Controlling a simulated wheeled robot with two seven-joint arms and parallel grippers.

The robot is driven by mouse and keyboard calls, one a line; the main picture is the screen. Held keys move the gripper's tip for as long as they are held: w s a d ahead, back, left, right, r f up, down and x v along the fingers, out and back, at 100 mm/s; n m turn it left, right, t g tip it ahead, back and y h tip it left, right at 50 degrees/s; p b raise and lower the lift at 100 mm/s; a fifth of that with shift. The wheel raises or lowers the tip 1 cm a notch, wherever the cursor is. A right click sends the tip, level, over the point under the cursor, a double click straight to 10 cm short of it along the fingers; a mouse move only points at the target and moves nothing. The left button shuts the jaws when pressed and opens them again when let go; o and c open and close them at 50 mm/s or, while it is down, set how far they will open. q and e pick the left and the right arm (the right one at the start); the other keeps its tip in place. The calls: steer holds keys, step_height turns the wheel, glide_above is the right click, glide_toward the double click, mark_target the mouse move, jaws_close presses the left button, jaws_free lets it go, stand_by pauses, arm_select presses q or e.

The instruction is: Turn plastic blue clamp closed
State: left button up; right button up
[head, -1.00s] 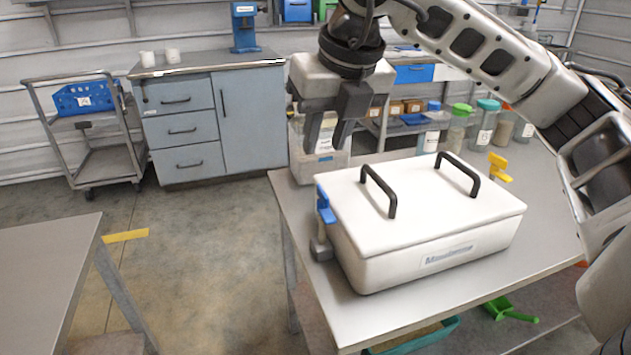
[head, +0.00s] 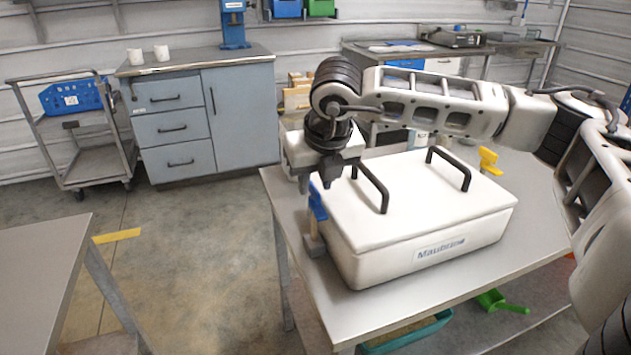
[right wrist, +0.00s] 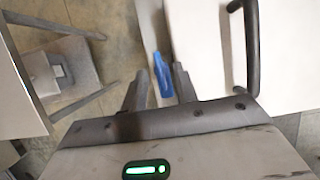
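The white hopper box with its lid (head: 430,205) stands on the table, its lid down. The blue clamp (head: 317,201) is on the box's left side, its handle upright in the head view. My right gripper (head: 316,182) points down just above the clamp. In the right wrist view the blue clamp (right wrist: 162,76) shows between the two finger tips of my right gripper (right wrist: 160,85), with a gap at the left finger. The fingers are apart; contact with the right finger cannot be told. A yellow clamp (head: 489,160) is on the box's far right side. My left gripper is out of view.
Two black handles (head: 372,188) rise from the lid close to my right gripper. The table (head: 390,306) has bare room in front of the box. A green scoop (head: 500,302) and a teal tray (head: 405,335) are lower down, below the tabletop.

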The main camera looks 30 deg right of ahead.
steer(key=shift+w+f, duration=0.2)
steer(key=shift+f, duration=0.25)
jaws_close()
